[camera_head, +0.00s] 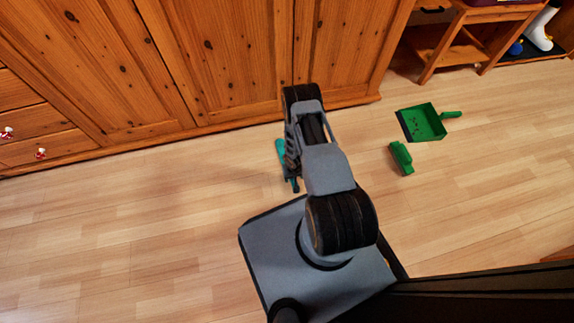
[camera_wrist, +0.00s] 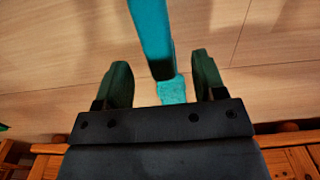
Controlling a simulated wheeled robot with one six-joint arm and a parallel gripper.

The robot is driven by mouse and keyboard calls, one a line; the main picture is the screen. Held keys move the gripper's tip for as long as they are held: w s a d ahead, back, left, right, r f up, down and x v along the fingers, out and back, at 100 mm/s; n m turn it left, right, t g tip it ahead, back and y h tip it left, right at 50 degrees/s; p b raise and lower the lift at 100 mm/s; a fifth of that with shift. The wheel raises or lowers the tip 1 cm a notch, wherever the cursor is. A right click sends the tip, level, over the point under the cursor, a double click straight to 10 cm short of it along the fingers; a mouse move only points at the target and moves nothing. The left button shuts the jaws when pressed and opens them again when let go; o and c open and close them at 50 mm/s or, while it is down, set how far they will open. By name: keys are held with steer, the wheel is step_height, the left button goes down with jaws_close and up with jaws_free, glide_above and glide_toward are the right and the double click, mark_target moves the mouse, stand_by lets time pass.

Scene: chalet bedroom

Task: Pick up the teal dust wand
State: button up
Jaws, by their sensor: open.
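The teal dust wand (camera_wrist: 151,30) lies on the wooden floor in the wrist view. It runs from the top edge down between the two fingers of my gripper (camera_wrist: 161,80), with clear gaps on both sides. Its lower end shows a lighter teal patch close to the gripper's dark palm. My gripper is open and not closed on anything. In the head view only a small teal part of the wand (camera_head: 280,147) shows left of my arm, near the wardrobe base; my arm hides the rest. I cannot tell the height of the fingers above the floor.
A pine wardrobe (camera_head: 230,60) stands just behind the wand. A green dustpan (camera_head: 424,122) with dark bits in it and a green brush (camera_head: 401,158) lie to the right. A wooden shelf (camera_head: 450,50) and white boots (camera_head: 540,30) stand at the top right. The floor at left is clear.

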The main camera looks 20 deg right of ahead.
mark_target(293, 180)
step_height(293, 180, down, 4)
steer(key=b, duration=0.3)
steer(key=shift+f, duration=0.2)
steer(key=shift+r, duration=0.1)
steer(key=c, duration=1.1)
steer(key=shift+r, duration=0.15)
